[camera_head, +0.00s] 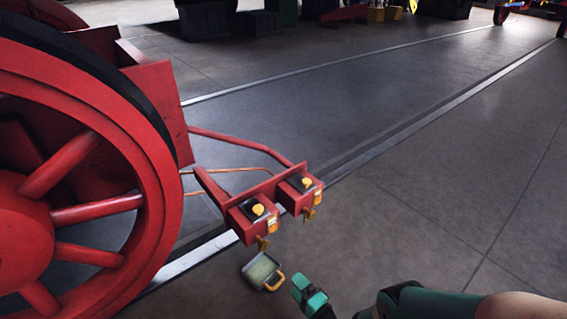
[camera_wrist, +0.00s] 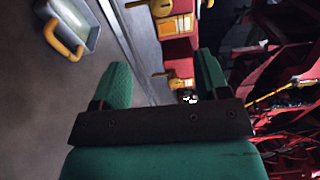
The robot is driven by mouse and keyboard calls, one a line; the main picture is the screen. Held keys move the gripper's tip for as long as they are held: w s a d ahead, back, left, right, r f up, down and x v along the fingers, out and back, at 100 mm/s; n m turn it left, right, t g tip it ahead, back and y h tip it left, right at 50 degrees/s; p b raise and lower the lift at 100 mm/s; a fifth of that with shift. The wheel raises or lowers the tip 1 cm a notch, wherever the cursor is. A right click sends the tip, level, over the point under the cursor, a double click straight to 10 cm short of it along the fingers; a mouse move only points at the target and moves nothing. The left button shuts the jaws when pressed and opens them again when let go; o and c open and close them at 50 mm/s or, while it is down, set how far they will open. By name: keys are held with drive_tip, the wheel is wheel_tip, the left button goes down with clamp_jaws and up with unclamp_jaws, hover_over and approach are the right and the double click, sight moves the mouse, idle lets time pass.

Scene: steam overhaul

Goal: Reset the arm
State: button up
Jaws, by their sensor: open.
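My gripper (camera_head: 309,293) shows at the bottom of the head view, with green fingers. In the wrist view my gripper (camera_wrist: 160,85) has its two green fingers well apart, with nothing between them but the view beyond. It is to the right of a small grey tray (camera_head: 262,271) with a yellow handle, which lies on the floor. The tray also shows in the wrist view (camera_wrist: 88,22) at the upper left. Two red boxes (camera_head: 254,223) with yellow caps and taps are on a red bracket above and behind the tray. My gripper appears apart from all of these.
A large red spoked wheel (camera_head: 70,214) fills the left of the head view. Rails (camera_head: 400,137) are set in the floor. The grey floor (camera_head: 440,220) on the right is clear. Dark crates (camera_head: 203,20) stand far back.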

drive_tip(key=w+a+r+n+g+y, duration=0.25)
drive_tip(key=w+a+r+n, duration=0.2)
drive_tip(key=w+r, duration=0.3)
drive_tip(key=w+a+r+n+g, duration=0.2)
drive_tip(key=r+n+g, duration=0.1)
drive_tip(key=r, duration=0.5)
drive_tip(key=w+a+r+n+g+y, duration=0.1)
drive_tip(key=w+a+r+n+g, duration=0.15)
drive_tip(key=r, duration=0.55)
drive_tip(key=w+a+r+n+g, duration=0.2)
drive_tip(key=r+n, duration=0.1)
drive_tip(key=r, duration=0.5)
drive_tip(key=s+d+r+n+g+h, duration=0.2)
drive_tip(key=s+r, duration=0.4)
drive_tip(key=r, duration=0.3)
drive_tip(key=s+d+r+n+g+h, duration=0.1)
drive_tip(key=s+d+r+n+h, duration=0.15)
drive_tip(key=s+r, duration=0.45)
drive_tip(key=s+d+r+g+h, duration=0.15)
drive_tip(key=s+d+r, duration=0.25)
drive_tip(key=s+d, duration=0.5)
drive_tip(key=s+d+r+g+h, duration=0.1)
drive_tip(key=s+d+r+h, duration=0.3)
drive_tip(key=s, duration=0.9)
wheel_tip(320, 180, up, 33)
drive_tip(key=p, duration=3.3)
drive_tip(key=shift+w+d+n+y, duration=0.15)
drive_tip(key=shift+d+n+y, duration=0.2)
drive_tip(key=shift+n, duration=0.1)
